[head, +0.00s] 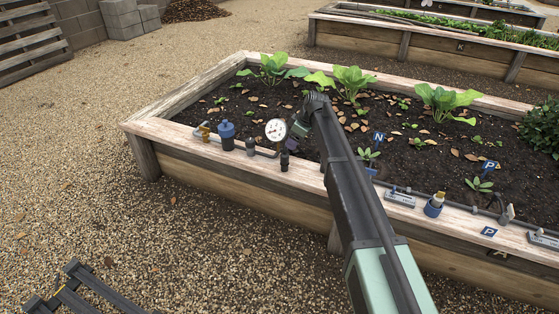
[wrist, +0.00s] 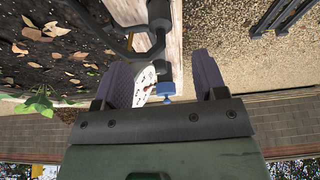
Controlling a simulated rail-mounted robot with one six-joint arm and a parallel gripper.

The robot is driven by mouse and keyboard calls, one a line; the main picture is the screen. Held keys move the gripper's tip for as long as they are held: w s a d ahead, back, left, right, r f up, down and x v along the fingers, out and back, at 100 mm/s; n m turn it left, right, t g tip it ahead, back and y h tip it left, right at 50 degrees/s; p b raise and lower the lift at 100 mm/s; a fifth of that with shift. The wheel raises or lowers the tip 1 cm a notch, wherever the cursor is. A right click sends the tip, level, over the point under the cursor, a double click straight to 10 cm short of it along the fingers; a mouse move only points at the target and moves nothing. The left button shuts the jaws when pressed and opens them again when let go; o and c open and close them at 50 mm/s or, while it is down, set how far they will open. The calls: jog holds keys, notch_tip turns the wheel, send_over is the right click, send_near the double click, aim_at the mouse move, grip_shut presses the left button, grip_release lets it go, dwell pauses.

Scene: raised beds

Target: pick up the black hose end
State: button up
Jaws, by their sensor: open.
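A black upright fitting (head: 285,160), which looks like the black hose end, stands on the bed's front wooden rim. My gripper (head: 291,146) points down just above it, with its jaws open. In the wrist view my gripper (wrist: 163,62) has its two purple fingers well apart. A black fitting (wrist: 158,14) shows past the fingertips at the top, toward the gap between them, and nothing is held. I cannot tell whether a finger touches it.
A white gauge (head: 276,130) stands close left of my gripper. Beyond it are a smaller dark fitting (head: 251,146), a blue-capped pot (head: 227,132) and a brass valve (head: 203,131). Labels and a blue holder (head: 433,208) lie to the right. Leafy plants (head: 350,82) grow behind.

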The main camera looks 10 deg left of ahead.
aim_at(286, 154)
jog(key=b+x, duration=0.3)
jog(key=x, duration=0.1)
jog(key=shift+f, duration=0.35)
jog(key=shift+a+f+b, duration=0.25)
jog(key=shift+f+b, duration=0.05)
jog(key=shift+b, duration=0.15)
jog(key=shift+w+r, duration=0.1)
jog(key=shift+r, duration=0.05)
jog(key=b+x, duration=0.4)
jog(key=x, duration=0.1)
jog(key=shift+b, duration=0.35)
jog(key=shift+a, duration=0.1)
jog(key=c, duration=1)
